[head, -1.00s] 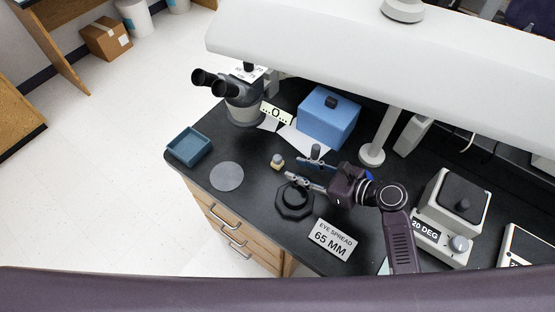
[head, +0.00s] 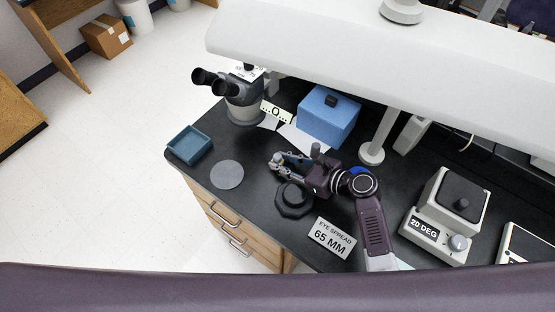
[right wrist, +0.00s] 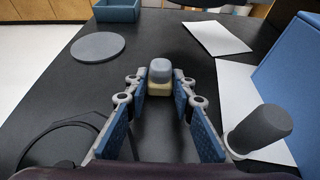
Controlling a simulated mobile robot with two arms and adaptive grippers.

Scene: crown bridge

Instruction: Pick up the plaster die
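The plaster die (right wrist: 160,76) is a small cream block with a rounded grey-blue top. It stands upright on the black bench, and in the head view my right gripper partly covers it. My right gripper (head: 281,160) is open, low over the bench. In the right wrist view its blue-padded fingers (right wrist: 159,90) reach forward on either side of the die, which sits between the fingertips with a gap visible on the left. Contact on the right side is hard to tell. My left gripper is not in view.
A grey upright peg (right wrist: 258,130) stands close to the right finger. A black octagonal ring (head: 293,212) lies beside the gripper. A grey disc (head: 227,174), blue tray (head: 188,145), blue box (head: 328,118), microscope (head: 243,100) and "65 MM" sign (head: 332,238) surround it.

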